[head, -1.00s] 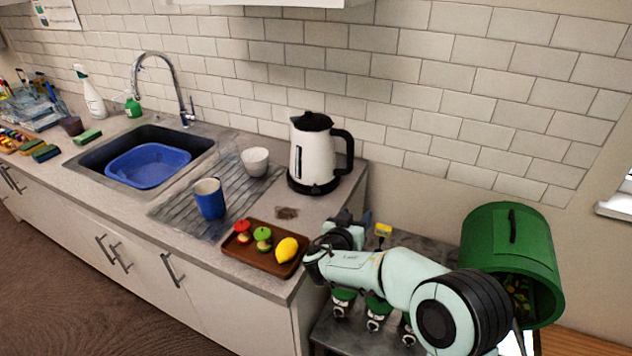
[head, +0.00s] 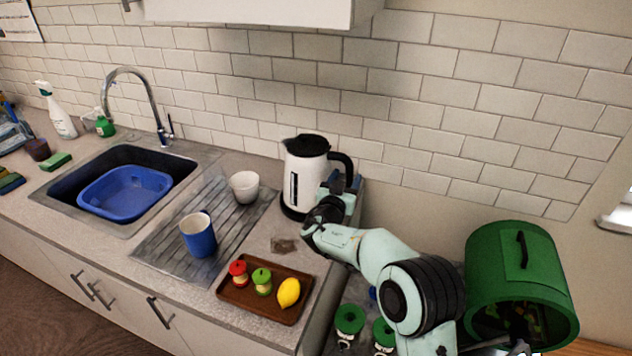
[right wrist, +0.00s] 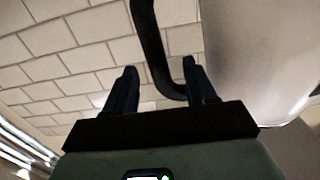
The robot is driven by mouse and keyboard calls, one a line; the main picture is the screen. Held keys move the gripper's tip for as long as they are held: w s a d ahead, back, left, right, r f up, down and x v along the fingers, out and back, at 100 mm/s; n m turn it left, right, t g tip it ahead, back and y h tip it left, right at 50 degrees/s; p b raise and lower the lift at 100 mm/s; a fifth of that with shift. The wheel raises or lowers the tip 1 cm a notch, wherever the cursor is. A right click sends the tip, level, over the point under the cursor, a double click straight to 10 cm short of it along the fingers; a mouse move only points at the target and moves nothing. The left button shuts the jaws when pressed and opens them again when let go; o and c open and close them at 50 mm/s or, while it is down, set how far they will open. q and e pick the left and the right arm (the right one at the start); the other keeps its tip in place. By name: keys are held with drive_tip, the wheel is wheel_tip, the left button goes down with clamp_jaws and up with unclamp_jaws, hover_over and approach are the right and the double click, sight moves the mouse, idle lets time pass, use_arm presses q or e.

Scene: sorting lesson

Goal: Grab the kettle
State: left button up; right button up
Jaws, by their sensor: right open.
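The white kettle (head: 303,172) with a black lid, black base and black handle stands upright at the right end of the counter. Its handle points right in the head view. My right gripper (head: 340,180) is at the handle side of the kettle. In the right wrist view, my right gripper (right wrist: 160,92) is open, and the black handle (right wrist: 153,45) runs down between its two fingers in the picture. The kettle's white body (right wrist: 250,60) fills the upper right there. I cannot tell whether the fingers touch the handle. My left gripper is not in view.
A wooden tray (head: 233,291) with a lemon and toy fruit lies in front of the kettle. A blue mug (head: 199,240) and a white cup (head: 244,187) stand on the drainer to the left. A green bin (head: 490,265) is at the right.

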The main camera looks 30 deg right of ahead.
drive_tip(key=p+x, duration=0.2)
drive_tip(key=x, duration=0.1)
drive_tip(key=p+x, duration=0.1)
drive_tip(key=shift+w+d+r, duration=0.15)
drive_tip(key=shift+d+r, duration=0.05)
drive_tip(key=shift+r, duration=0.15)
drive_tip(key=shift+w+d+f, duration=0.2)
drive_tip(key=shift+w+d, duration=0.1)
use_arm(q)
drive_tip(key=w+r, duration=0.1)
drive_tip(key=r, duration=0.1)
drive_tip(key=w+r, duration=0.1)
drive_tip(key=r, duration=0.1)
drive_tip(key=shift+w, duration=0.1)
use_arm(e)
drive_tip(key=shift+s, duration=0.2)
clamp_jaws()
drive_tip(key=shift+w+a, duration=0.1)
